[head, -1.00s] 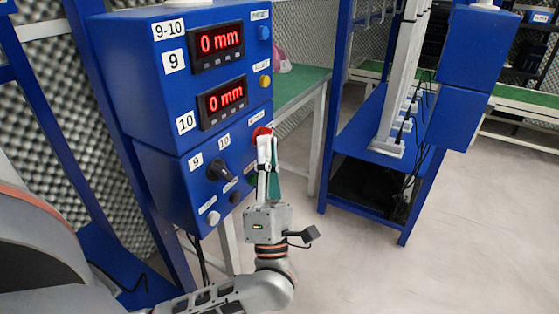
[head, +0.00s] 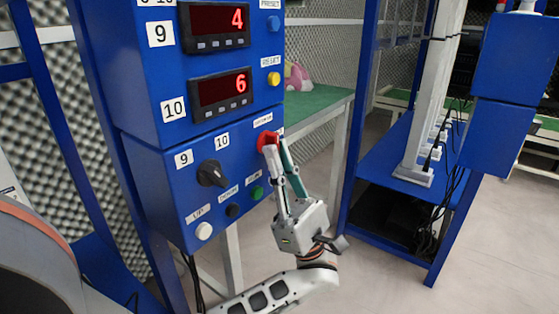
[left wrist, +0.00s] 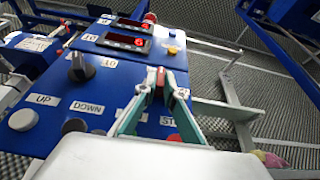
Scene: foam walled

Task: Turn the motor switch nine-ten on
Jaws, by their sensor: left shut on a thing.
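The blue control box (head: 150,190) carries a red switch (head: 266,138) at the upper right of its lower panel, under a small label too blurred to read. My left gripper (head: 272,146) is shut on this red switch, its body tilted down and to the right. In the left wrist view the fingertips (left wrist: 160,82) meet around a sliver of red, and the fingers hide most of the switch. A black rotary selector (head: 211,174) sits between the labels 9 and 10. The upper displays show 4 (head: 214,24) and 6 (head: 222,91). My right gripper is out of view.
White (head: 204,231), black (head: 232,210) and green (head: 257,193) buttons sit below the switch. Blue (head: 273,23) and yellow (head: 273,78) buttons are above it. A green table (head: 310,112) stands behind at right.

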